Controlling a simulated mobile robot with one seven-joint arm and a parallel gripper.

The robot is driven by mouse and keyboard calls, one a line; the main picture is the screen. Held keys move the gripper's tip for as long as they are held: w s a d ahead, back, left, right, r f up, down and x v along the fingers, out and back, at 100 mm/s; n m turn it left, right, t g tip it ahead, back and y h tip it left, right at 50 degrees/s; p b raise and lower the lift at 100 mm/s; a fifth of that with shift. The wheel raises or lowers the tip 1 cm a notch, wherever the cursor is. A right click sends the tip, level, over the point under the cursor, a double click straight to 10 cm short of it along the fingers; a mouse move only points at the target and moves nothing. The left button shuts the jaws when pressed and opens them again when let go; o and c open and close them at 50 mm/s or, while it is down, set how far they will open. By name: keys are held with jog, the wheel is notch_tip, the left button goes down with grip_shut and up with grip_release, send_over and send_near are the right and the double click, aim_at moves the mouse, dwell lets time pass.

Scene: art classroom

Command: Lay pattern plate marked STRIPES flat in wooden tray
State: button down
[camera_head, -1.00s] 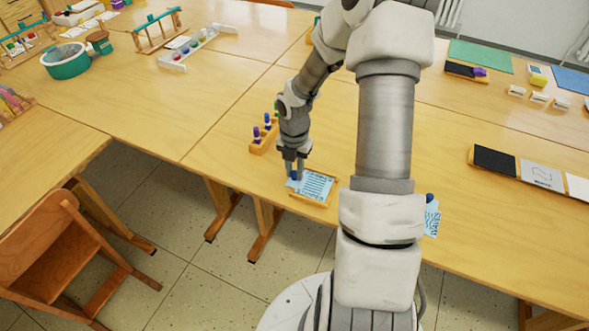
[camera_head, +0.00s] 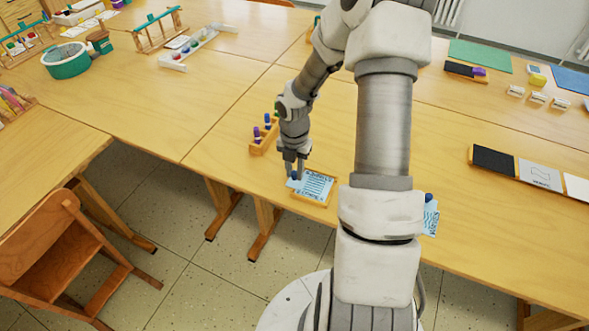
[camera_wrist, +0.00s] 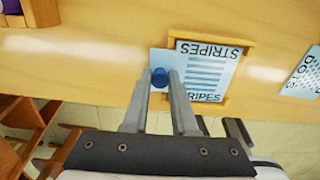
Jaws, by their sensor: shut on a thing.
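The light-blue plate marked STRIPES (camera_wrist: 206,72) lies over the wooden tray (camera_wrist: 247,56) in the wrist view, its striped part within the tray's rim. Its plain end with a blue knob (camera_wrist: 160,77) sticks out past the tray's left side. My gripper (camera_wrist: 167,78) is shut on this knob. In the head view the plate (camera_head: 315,184) and tray (camera_head: 324,205) are near the table's front edge, below my gripper (camera_head: 294,177). The plate looks roughly level; I cannot tell whether it touches the tray floor.
A second light-blue plate marked DOTS (camera_wrist: 303,74) lies to the right, partly behind my arm in the head view (camera_head: 431,217). A wooden rack with colored knobs (camera_head: 262,140) stands behind left of my gripper. A long sample board (camera_head: 540,175) lies right. The table's middle left is clear.

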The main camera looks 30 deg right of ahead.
jog(key=c, duration=0.6)
grip_release()
jog(key=shift+c, duration=0.2)
jog(key=shift+o, duration=1.2)
jog(key=shift+r+p, duration=3)
jog(key=shift+r, duration=0.05)
